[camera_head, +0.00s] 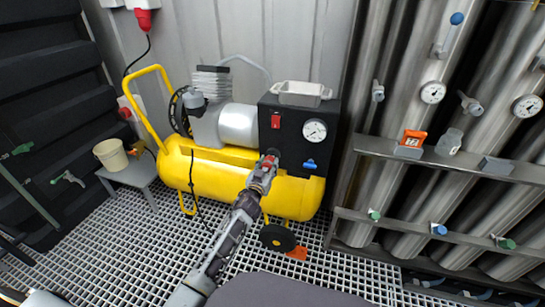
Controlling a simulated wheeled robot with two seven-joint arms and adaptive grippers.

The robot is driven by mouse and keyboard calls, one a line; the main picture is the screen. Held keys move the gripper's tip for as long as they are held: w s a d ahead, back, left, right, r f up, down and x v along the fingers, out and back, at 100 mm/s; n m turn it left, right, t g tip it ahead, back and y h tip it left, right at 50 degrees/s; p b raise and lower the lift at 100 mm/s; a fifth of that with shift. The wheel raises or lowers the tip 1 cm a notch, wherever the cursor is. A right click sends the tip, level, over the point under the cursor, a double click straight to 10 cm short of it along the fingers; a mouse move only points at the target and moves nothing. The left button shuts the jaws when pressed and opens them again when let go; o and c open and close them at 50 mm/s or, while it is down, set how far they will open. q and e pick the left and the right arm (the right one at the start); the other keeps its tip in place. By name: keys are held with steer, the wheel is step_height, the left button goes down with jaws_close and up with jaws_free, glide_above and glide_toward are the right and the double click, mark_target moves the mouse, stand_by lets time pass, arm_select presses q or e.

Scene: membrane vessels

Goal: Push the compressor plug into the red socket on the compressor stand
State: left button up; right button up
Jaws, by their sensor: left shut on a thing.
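My left gripper (267,168) reaches in from the bottom and is shut on a small, partly hidden red and dark piece, which I take to be the compressor plug (270,158). It is in front of the compressor's black panel (292,155), low on its left side; whether it touches the panel I cannot tell. A red round socket (125,113) sits on a pale box at the left, behind the yellow handle. The yellow compressor (225,174) stands in the middle. A dark cord hangs down its front; its end is unclear. My right gripper is not in view.
A red connector (143,19) with a black cable hangs on the wall at upper left. A bucket (110,154) stands on a small grey table (136,173). Steel vessels with gauges and a shelf (465,166) fill the right. The grating (120,255) is clear at lower left.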

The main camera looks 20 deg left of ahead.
mark_target(265, 169)
arm_select(q)
steer(key=shift+s+p, duration=0.45)
steer(key=shift+s, duration=1.15)
steer(key=shift+r, duration=0.15)
